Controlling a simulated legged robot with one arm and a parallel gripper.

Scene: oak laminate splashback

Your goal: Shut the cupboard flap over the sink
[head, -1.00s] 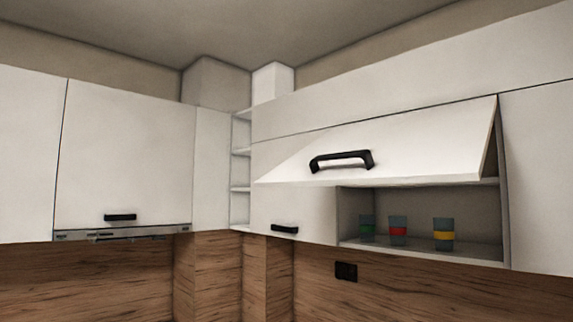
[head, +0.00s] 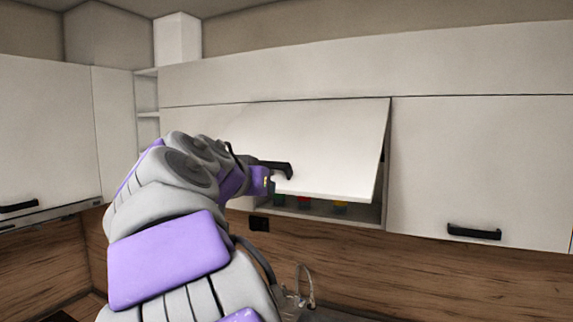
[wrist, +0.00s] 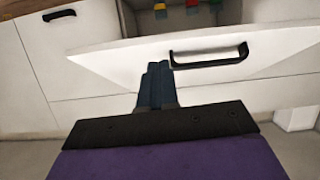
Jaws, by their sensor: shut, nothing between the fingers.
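The white cupboard flap (head: 325,140) is hinged along its top and stands partly open, its lower edge tilted out from the cabinet. Its black handle (head: 285,168) is partly hidden by my arm; in the wrist view the whole handle (wrist: 210,60) shows. My gripper (head: 268,185) is at the flap's lower left part, beside the handle. In the wrist view my gripper's dark fingers (wrist: 156,72) are shut and empty, overlapping the flap (wrist: 120,55) near one end of the handle. I cannot tell whether they touch it.
A closed cupboard door (head: 480,165) is at right. A faucet (head: 304,285) stands low in front of the wood splashback (head: 420,270). A black socket (head: 259,223) is below the cupboard.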

